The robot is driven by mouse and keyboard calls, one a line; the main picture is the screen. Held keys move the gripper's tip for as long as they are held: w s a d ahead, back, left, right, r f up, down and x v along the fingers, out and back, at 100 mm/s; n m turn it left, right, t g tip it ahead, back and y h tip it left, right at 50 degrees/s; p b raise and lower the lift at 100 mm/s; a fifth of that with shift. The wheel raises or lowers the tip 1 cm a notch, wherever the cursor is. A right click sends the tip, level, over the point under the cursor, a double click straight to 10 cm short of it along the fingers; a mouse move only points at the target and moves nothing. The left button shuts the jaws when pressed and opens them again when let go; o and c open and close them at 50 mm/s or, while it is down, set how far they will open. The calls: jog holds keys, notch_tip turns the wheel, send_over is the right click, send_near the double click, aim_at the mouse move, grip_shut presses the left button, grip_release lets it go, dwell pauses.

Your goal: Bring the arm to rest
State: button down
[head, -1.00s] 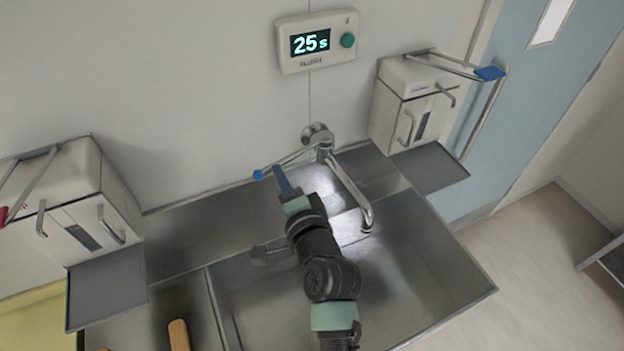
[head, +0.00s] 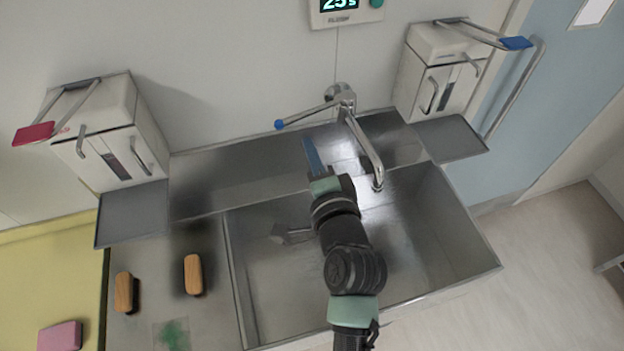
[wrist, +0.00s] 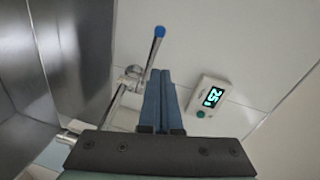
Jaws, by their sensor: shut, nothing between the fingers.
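My gripper (wrist: 158,100) shows in the wrist view with its two blue fingers together and nothing between them. In the head view my gripper (head: 311,152) reaches over the steel sink, just below and left of the tap. The tap's lever (head: 305,114) has a blue tip and points to the left; it also shows in the wrist view (wrist: 150,62), beyond and beside my fingers. The lever and my fingers look apart. The tap's spout (head: 365,150) points down over the basin.
The steel sink basin (head: 420,235) lies under my arm. Dispensers with lever arms stand at left (head: 110,130) and right (head: 440,70). Two brushes (head: 193,274) (head: 124,292) and a pink block (head: 60,336) lie at lower left. A wall timer (wrist: 207,97) reads 25 s. Open floor lies at right.

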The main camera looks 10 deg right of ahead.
jog(key=s+a+b, duration=0.1)
jog(key=s+a, duration=0.1)
jog(key=s, duration=0.3)
jog(key=w+a+r+n+t+b, duration=0.1)
jog(key=a+r+n+t+b, duration=0.3)
jog(key=r, duration=0.9)
jog(key=w+a+r+n+t+p, duration=0.1)
jog(key=w+r+n+t, duration=0.1)
jog(key=r+n, duration=0.8)
jog(key=s+a+r+n+t+b, duration=0.1)
jog(key=s+r, duration=0.3)
jog(key=r, duration=0.5)
jog(key=s+a+r+n+t+b, duration=0.1)
jog(key=s+r+t, duration=0.3)
jog(key=r, duration=0.5)
jog(key=shift+s+a+r, duration=0.25)
jog(key=shift+s+a, duration=0.3)
jog(key=shift+s, duration=0.15)
